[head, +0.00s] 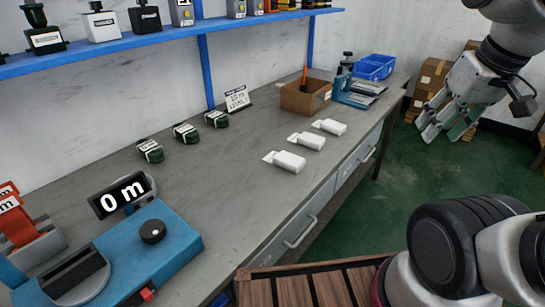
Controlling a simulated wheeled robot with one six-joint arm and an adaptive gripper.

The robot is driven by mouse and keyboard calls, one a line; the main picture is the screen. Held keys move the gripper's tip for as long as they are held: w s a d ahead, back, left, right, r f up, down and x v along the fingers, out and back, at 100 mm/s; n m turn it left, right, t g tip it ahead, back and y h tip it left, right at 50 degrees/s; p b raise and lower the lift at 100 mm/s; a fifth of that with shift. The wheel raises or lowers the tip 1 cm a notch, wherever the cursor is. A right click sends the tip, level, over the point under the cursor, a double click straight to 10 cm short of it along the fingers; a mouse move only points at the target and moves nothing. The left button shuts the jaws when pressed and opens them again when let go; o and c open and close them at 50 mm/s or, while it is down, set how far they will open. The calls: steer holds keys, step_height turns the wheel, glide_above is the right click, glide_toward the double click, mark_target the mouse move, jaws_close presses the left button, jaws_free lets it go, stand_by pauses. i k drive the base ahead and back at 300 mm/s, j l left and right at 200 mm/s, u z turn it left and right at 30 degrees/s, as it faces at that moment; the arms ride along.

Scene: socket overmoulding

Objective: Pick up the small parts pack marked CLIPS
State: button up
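Three dark green packs with white labels lie in a row on the grey bench: a left one (150,150), a middle one (186,133) and a right one (216,118). Three white packs lie nearer the bench's front edge: a near one (284,161), a middle one (307,141) and a far one (329,127). The print on all these packs is too small to read, so I cannot tell which is marked CLIPS. My gripper (447,131) hangs at the upper right, beyond the bench's front edge and away from the packs. Its fingers look apart, with nothing seen between them.
A sign (237,98) stands at the back. A blue shelf (150,38) runs above. The bench around the packs is clear.

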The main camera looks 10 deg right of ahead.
mark_target(291, 162)
steer(key=i+l+u, duration=0.5)
steer(key=l, duration=0.2)
steer(key=i+l+u, duration=0.1)
steer(key=l+u, duration=0.15)
steer(key=l, duration=0.15)
